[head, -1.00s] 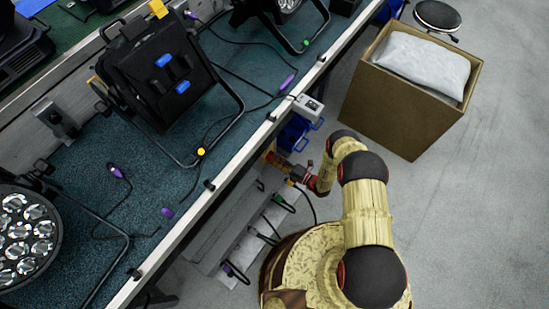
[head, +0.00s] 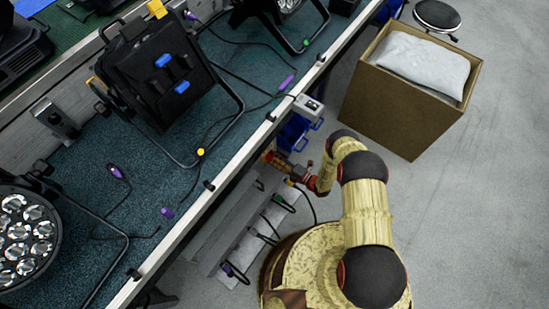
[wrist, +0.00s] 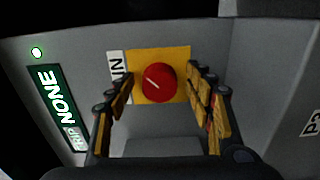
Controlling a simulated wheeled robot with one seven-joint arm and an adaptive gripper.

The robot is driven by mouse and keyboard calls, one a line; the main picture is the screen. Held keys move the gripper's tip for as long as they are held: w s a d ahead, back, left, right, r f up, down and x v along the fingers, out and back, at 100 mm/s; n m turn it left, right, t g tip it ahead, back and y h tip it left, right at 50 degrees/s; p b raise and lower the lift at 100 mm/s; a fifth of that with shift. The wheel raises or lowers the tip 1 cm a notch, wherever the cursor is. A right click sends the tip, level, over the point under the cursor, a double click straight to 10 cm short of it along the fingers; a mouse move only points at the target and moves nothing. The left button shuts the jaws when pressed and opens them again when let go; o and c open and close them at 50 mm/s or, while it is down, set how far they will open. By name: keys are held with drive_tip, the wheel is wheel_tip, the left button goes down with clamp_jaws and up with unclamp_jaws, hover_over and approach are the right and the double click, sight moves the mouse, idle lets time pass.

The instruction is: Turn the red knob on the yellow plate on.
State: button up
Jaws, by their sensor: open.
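The red knob (wrist: 159,83) sits on the yellow plate (wrist: 143,59) on a grey panel in the wrist view. My gripper (wrist: 160,95) is open, with one finger to the left of the knob and one to the right. Each finger looks apart from the knob, though the right one is close to its edge. In the head view my gripper (head: 272,158) is at the side of the bench, and the knob and plate cannot be made out there.
In the head view, the bench edge (head: 228,163) is beside my arm. A cardboard box (head: 405,105) stands on the floor at right, with open floor below it.

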drive_tip(key=v, duration=1.2)
idle(0.6)
